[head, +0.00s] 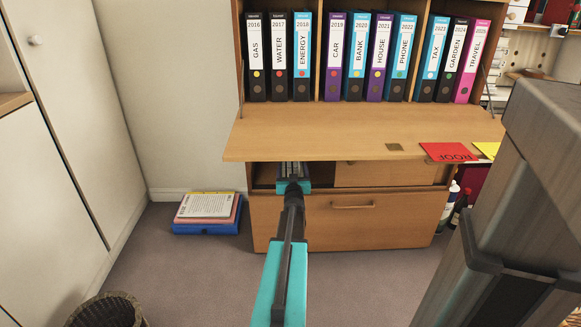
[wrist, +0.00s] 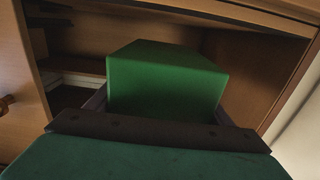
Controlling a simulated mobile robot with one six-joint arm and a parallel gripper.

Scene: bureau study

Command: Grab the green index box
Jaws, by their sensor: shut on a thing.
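The green index box (wrist: 165,78) sits between the two fingers of my gripper (wrist: 160,108) in the wrist view. The fingers are shut on its sides. The box is inside the open compartment (head: 264,175) of the bureau, below the lowered flap. In the head view my gripper (head: 293,172) reaches into this compartment under the flap's front edge, and the box is hidden there. I cannot tell whether the box rests on the compartment floor or is lifted.
The lowered flap (head: 330,130) overhangs the compartment. A door with a knob (head: 390,174) closes its right side. A drawer (head: 350,222) is below. Red (head: 448,152) and yellow cards lie on the flap. A stack of papers and folders (head: 207,213) lies on the floor at left.

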